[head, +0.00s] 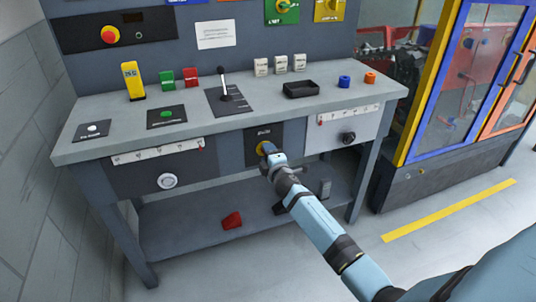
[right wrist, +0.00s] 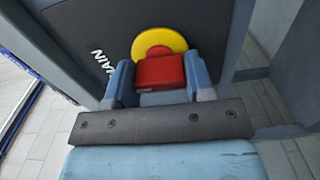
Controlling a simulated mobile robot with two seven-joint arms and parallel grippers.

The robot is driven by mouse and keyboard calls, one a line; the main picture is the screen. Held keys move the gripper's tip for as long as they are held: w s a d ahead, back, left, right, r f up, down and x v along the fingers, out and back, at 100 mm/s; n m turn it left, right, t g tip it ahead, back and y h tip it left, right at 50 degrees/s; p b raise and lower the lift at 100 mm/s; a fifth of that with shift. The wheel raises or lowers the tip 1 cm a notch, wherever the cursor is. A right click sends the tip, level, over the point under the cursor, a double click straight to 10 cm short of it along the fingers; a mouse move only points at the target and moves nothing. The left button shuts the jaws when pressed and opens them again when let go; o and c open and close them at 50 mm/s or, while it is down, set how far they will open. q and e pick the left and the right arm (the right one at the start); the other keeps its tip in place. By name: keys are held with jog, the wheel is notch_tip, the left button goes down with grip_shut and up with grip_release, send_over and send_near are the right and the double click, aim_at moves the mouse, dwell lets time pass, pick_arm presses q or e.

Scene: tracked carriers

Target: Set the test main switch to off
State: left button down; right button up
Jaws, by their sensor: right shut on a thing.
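The main switch is a red handle (right wrist: 160,72) on a yellow disc (right wrist: 160,40), set on a dark plate (right wrist: 75,25) lettered MAIN. In the head view the yellow disc (head: 262,147) shows on the front of the bench, mostly covered by my right gripper (head: 267,153). In the right wrist view my right gripper (right wrist: 160,78) is shut on the red handle, one finger on each side. How far the handle is turned I cannot tell. My left gripper is not in view.
The workbench (head: 290,110) carries a black tray (head: 300,89), a lever (head: 223,85) and coloured blocks. A round knob (head: 167,181) and a black knob (head: 348,138) flank the switch on the bench front. A red wedge (head: 232,221) lies on the lower shelf. A glazed cabinet (head: 480,80) stands at right.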

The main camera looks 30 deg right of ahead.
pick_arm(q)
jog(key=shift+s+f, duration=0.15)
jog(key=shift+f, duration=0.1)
pick_arm(e)
jog(key=shift+n, duration=0.3)
jog(key=o, duration=0.9)
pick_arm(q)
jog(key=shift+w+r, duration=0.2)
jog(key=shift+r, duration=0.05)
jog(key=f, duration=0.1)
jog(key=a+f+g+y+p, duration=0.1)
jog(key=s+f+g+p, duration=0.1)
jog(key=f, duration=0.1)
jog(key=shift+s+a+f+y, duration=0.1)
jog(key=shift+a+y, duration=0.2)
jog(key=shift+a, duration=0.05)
pick_arm(e)
jog(key=v, duration=1.3)
jog(key=shift+s+a, duration=0.2)
jog(key=shift+s, duration=0.15)
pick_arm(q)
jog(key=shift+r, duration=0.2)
